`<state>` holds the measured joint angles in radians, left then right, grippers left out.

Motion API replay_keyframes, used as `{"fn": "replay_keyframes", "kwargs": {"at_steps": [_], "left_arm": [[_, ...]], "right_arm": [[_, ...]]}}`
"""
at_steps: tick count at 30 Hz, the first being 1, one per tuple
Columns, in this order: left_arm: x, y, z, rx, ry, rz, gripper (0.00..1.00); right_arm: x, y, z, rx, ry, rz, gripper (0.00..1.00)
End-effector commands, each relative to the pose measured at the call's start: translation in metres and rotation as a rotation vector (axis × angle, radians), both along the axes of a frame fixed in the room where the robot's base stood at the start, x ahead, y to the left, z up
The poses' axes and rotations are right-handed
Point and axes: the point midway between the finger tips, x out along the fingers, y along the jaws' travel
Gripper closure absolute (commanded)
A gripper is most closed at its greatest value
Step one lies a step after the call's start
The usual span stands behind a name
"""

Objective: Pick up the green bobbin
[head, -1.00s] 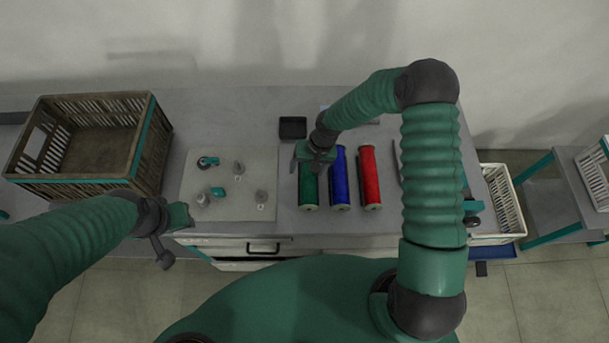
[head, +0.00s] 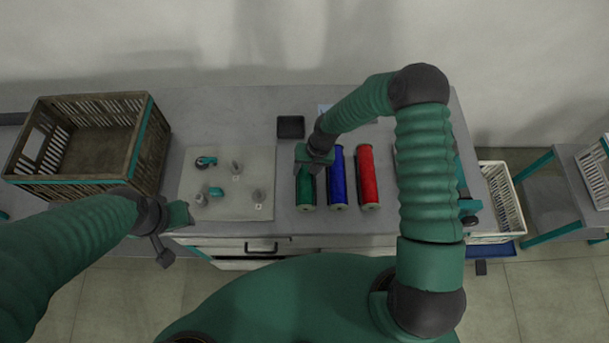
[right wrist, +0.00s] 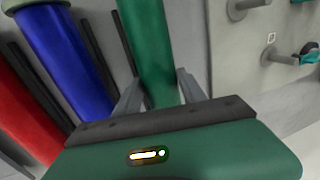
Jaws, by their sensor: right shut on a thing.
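The green bobbin (head: 306,191) lies on the table at the left of a row with a blue bobbin (head: 337,178) and a red bobbin (head: 368,178). The bobbin still appears to be at table level. My left gripper (head: 180,220) is at the table's front left edge, away from the bobbins; I cannot tell its opening.
A grey plate (head: 225,208) with several pegs is left of the bobbins. A small dark tray (head: 290,127) sits behind them. A brown crate (head: 150,135) stands at the left, a white basket (head: 503,199) at the right. The blue bobbin is close beside the green one.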

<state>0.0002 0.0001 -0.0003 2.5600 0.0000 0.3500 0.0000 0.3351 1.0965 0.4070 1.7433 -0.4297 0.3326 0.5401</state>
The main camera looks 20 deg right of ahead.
Motion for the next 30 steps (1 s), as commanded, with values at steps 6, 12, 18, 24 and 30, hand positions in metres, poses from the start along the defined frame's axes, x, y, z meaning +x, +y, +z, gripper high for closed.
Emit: {"fn": "replay_keyframes", "kwargs": {"at_steps": [6,12,18,24,30], "left_arm": [[0.0,0.0,0.0,0.0,0.0,-0.001,0.64],[0.0,0.0,-0.001,0.0,0.0,-0.001,0.64],[0.0,0.0,-0.007,0.0,0.0,0.0,0.64],[0.0,0.0,-0.009,0.0,0.0,0.0,0.64],[0.0,0.0,-0.009,0.0,0.0,-0.001,0.64]], "right_arm": [[0.0,0.001,0.001,-0.001,-0.001,0.0,1.0],[0.002,0.002,0.01,-0.002,-0.004,0.0,1.0],[0.001,0.0,0.056,-0.003,-0.006,0.0,1.0],[0.001,0.0,0.094,-0.003,-0.002,-0.001,1.0],[-0.003,-0.003,0.107,-0.003,0.0,0.015,1.0]]}}
